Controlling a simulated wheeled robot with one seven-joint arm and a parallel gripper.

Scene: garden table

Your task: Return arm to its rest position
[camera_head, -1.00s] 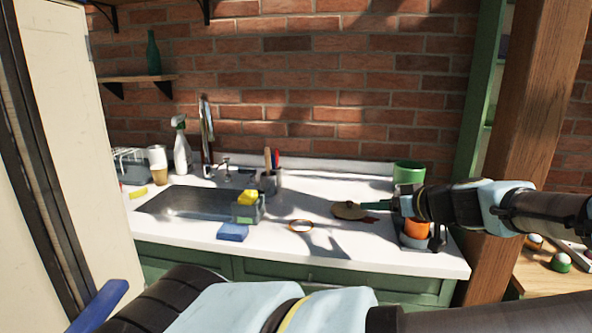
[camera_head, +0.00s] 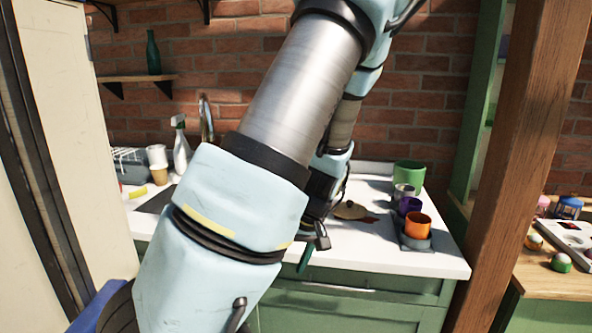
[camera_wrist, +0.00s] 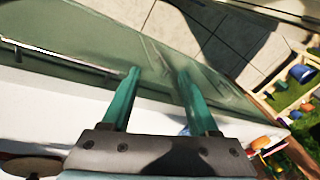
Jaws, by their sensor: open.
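My arm is bent upward and stands large across the middle of the head view. My gripper (camera_head: 307,258) hangs at the front edge of the white counter (camera_head: 385,256), with a green finger pointing down. In the wrist view, my gripper (camera_wrist: 160,78) shows two green fingers spread apart with nothing between them. Beyond them are the green cabinet front (camera_wrist: 85,65) and the paved floor (camera_wrist: 215,45).
On the counter's right stand an orange cup (camera_head: 418,226), a purple cup (camera_head: 408,205) and a green pot (camera_head: 409,173). A round wooden board (camera_head: 352,210) lies near my gripper. A wooden post (camera_head: 520,150) stands at right. My arm hides most of the sink.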

